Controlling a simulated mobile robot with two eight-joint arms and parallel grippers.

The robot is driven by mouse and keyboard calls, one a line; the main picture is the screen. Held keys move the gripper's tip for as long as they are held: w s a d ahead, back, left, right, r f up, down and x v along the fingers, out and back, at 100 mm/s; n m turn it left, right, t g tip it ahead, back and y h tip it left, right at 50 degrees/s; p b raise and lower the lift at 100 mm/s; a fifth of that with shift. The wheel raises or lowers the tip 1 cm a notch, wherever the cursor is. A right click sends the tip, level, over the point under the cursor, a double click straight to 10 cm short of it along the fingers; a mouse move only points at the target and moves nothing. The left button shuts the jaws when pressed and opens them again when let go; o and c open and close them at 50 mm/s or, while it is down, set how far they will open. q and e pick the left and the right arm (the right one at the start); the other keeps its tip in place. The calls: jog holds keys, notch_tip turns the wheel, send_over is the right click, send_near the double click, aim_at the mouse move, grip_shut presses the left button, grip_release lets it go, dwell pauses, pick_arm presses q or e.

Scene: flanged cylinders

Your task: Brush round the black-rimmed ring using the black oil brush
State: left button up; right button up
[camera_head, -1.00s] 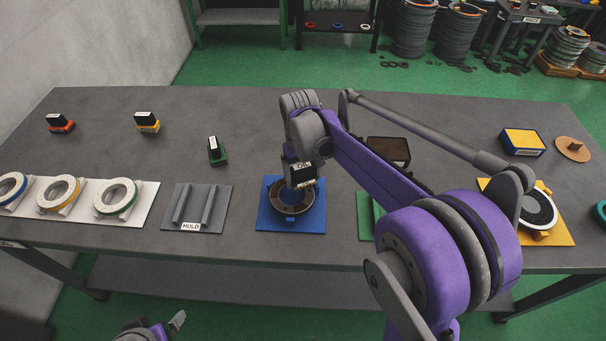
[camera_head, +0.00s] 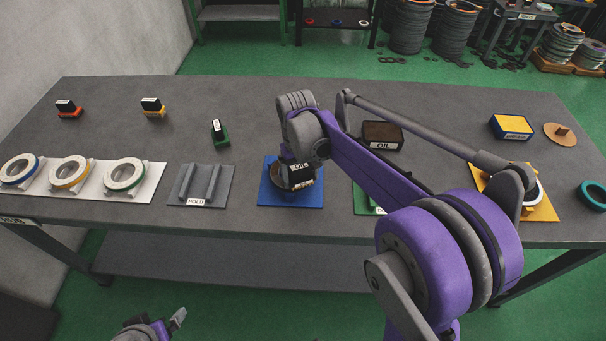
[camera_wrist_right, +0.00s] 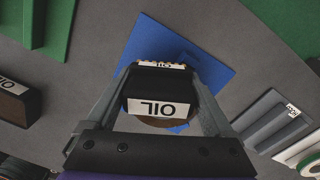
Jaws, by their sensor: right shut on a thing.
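My right gripper (camera_head: 294,165) is shut on the black oil brush (camera_head: 302,177), whose white OIL label faces the head camera. In the right wrist view the brush (camera_wrist_right: 158,88) sits between the two grey fingers. The black-rimmed ring (camera_head: 274,197) lies on the blue mat (camera_head: 313,200), under the brush, which hides much of its right and far side. In the wrist view a brown edge of the ring (camera_wrist_right: 160,123) shows below the brush. I cannot tell if the bristles touch it. My left gripper (camera_head: 160,325) is low at the bottom edge, away from the table.
Left of the blue mat is a grey HOLD stand (camera_head: 200,184), then a white rack (camera_head: 150,186) with three rings. A green brush (camera_head: 220,135) stands behind. A dark OIL box (camera_head: 383,135) and green mat (camera_head: 366,199) are right. My right arm crosses there.

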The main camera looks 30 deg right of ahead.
aim_at(303, 165)
notch_tip(303, 165, up, 3)
jog(key=shift+f, duration=0.1)
jog(key=shift+w+d+r+p, duration=0.2)
jog(key=shift+d+r+p, duration=0.15)
jog(key=shift+r+p, duration=0.25)
notch_tip(303, 165, up, 2)
jog(key=shift+a+r+p, duration=0.15)
jog(key=shift+p, duration=0.5)
jog(key=shift+r+p, duration=0.4)
jog(key=shift+r, duration=0.5)
pick_arm(q)
jog(key=r, duration=0.5)
jog(key=shift+w+d+r, duration=0.1)
jog(key=shift+w+d, duration=0.25)
jog(key=shift+w, duration=0.05)
pick_arm(e)
jog(key=shift+s, duration=0.1)
